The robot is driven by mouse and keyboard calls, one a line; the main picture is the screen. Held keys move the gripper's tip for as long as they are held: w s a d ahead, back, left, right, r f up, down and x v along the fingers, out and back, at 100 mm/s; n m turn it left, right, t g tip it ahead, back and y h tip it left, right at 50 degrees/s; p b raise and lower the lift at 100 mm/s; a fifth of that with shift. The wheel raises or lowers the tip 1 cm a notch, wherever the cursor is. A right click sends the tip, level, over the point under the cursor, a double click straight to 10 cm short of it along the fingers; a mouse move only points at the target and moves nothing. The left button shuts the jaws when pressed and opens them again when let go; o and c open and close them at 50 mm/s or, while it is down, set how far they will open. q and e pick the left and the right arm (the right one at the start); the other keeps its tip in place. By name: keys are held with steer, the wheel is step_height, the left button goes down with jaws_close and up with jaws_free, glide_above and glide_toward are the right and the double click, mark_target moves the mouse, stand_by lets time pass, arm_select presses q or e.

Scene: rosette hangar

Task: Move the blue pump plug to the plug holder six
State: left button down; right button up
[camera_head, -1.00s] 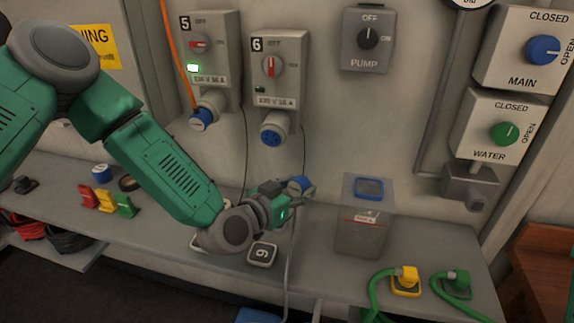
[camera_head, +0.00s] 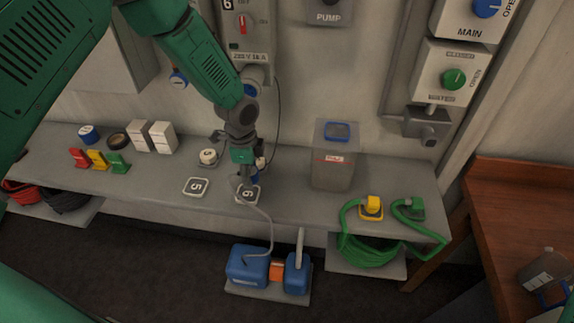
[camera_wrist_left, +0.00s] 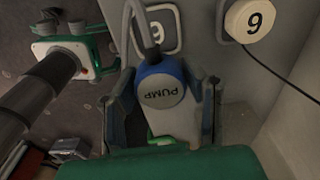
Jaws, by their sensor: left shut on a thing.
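My left gripper (camera_head: 248,172) points down over the shelf and is shut on the blue pump plug (camera_head: 256,178). In the left wrist view the plug's round blue end (camera_wrist_left: 161,88), marked PUMP, sits between the two fingers (camera_wrist_left: 163,110). Its grey cable runs past the fingers. The square holder plate marked 6 (camera_head: 247,196) lies on the shelf below the gripper; it also shows in the left wrist view (camera_wrist_left: 170,42), partly behind the cable. I cannot tell whether the plug touches the plate.
A plate marked 5 (camera_head: 196,187) lies left of plate 6. A round white cap on a black cord (camera_wrist_left: 250,21) is close to the gripper. A lidded grey bin (camera_head: 333,170) stands to the right. The blue pump (camera_head: 247,266) stands below, with the grey cable reaching it.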

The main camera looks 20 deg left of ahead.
mark_target(248, 194)
arm_select(q)
steer(key=shift+s+a+r, duration=0.25)
steer(key=shift+a+r, duration=0.05)
steer(key=shift+a, duration=0.1)
steer(key=shift+a+y, duration=0.1)
steer(key=shift+y, duration=0.2)
steer(key=shift+w+a+f+b, duration=0.1)
steer(key=shift+a+f+b, duration=0.2)
steer(key=shift+f, duration=0.35)
steer(key=shift+a+f+b, duration=0.2)
steer(key=shift+f+b, duration=0.25)
steer(key=shift+f, duration=0.15)
steer(key=shift+a+f+b, duration=0.15)
steer(key=shift+f+b, duration=0.25)
steer(key=shift+f, duration=0.15)
steer(key=shift+d+f+b, duration=0.25)
steer(key=shift+f+b, duration=0.4)
steer(key=shift+f, duration=0.1)
steer(key=shift+d+f+b, duration=0.35)
steer(key=shift+f+b, duration=0.05)
steer(key=shift+f, duration=0.1)
steer(key=shift+a+f, duration=0.1)
steer(key=shift+a, duration=0.55)
arm_select(e)
steer(key=f, duration=0.3)
steer(key=shift+s+a+f, duration=0.2)
steer(key=shift+a+f, duration=0.05)
steer(key=shift+f, duration=0.1)
